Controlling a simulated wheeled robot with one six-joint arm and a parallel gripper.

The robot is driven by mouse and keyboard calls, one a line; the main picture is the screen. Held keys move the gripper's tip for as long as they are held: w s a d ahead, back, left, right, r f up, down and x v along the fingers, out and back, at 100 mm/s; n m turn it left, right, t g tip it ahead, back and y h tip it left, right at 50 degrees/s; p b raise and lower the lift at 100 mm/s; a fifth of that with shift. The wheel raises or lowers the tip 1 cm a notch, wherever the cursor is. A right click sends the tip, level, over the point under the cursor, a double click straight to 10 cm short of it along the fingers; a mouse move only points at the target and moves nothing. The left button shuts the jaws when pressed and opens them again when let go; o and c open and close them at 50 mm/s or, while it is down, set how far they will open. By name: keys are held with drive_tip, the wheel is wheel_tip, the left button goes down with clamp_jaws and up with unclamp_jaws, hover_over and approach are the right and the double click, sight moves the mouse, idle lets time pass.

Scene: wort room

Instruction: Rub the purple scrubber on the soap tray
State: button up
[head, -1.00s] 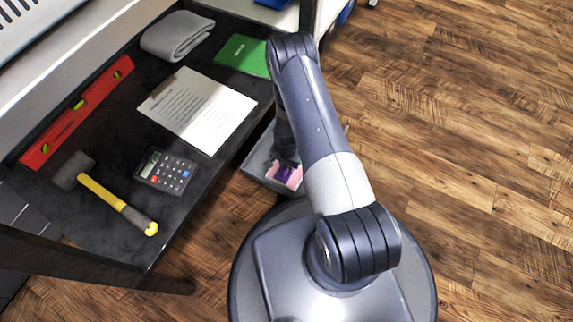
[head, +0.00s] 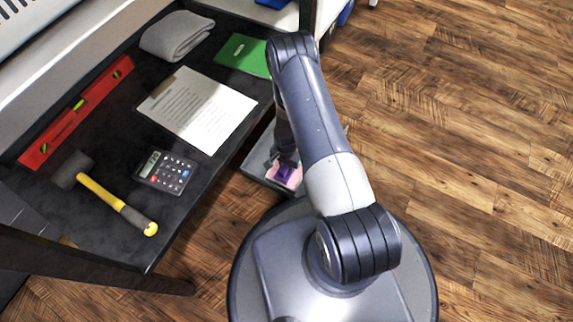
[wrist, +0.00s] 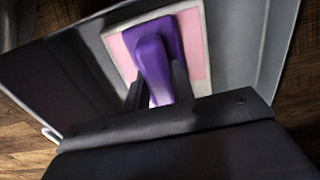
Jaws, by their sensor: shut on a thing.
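The purple scrubber (wrist: 155,62) is between the fingers of my gripper (wrist: 158,92), which is shut on it. In the wrist view the scrubber lies over the pink soap tray (wrist: 193,48), which has a pale rim. I cannot tell whether the scrubber presses on the pink surface. In the head view a bit of the purple scrubber (head: 284,173) and the pink of the soap tray (head: 293,182) show beside my arm. My arm hides most of both there.
The soap tray sits in a grey bin (head: 258,170) on the wood floor. To the left, a dark table (head: 125,130) carries a calculator (head: 165,171), a hammer (head: 105,195), a red level (head: 75,112), paper (head: 197,108), a green book (head: 243,55) and a grey cloth (head: 177,36). The right floor is clear.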

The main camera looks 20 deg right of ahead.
drive_tip(key=shift+r+p, duration=1.95)
drive_tip(key=shift+r, duration=1.55)
